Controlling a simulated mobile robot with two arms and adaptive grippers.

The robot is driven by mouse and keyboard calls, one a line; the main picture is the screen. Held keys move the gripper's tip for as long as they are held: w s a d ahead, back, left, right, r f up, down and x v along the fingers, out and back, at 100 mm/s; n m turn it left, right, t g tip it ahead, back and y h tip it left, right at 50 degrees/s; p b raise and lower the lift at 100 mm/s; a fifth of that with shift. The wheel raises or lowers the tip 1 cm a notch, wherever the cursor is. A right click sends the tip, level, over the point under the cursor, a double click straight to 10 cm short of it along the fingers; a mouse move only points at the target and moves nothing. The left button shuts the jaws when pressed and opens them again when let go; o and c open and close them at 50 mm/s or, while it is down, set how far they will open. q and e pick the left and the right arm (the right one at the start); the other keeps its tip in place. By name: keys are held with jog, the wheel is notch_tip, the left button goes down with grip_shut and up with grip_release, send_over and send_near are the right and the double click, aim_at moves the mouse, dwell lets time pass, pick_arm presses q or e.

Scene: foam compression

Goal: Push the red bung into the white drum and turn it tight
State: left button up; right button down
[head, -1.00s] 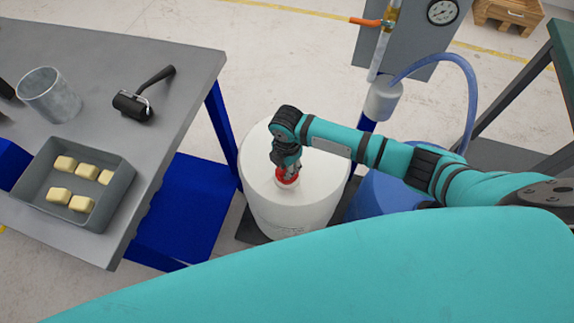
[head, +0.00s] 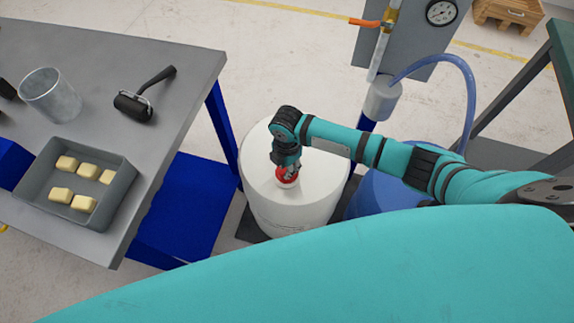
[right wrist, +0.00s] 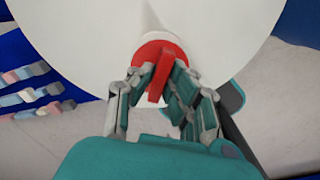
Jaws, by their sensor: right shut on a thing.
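The white drum (head: 315,205) stands upright on the floor in the middle of the head view. The red bung (head: 288,180) is at the drum's top, at its pale collar. In the right wrist view the bung (right wrist: 165,52) shows a round red head with a raised bar. My right gripper (right wrist: 158,88) is shut on the bung, with its fingers on either side of the bar. It points down over the drum in the head view (head: 287,168). How deep the bung sits is hidden by the fingers. My left gripper is not in view.
A grey table (head: 185,75) at left carries a tray (head: 122,190) of yellow blocks, a clear beaker (head: 50,95) and a black roller (head: 140,100). A blue drum (head: 385,193) stands close right of the white drum, below a hose (head: 470,90) and gauge panel.

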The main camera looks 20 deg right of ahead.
jog(key=shift+f, duration=0.55)
dwell(0.9)
jog(key=shift+f, duration=0.3)
dwell(0.6)
jog(key=shift+s+r+m+p, duration=0.15)
jog(key=shift+r+m+p, duration=0.05)
jog(key=shift+m+p, duration=0.85)
jog(key=shift+m, duration=0.25)
jog(key=m+p, duration=0.2)
jog(key=m, duration=0.1)
jog(key=shift+f+m, duration=0.25)
jog(key=shift+m, duration=0.25)
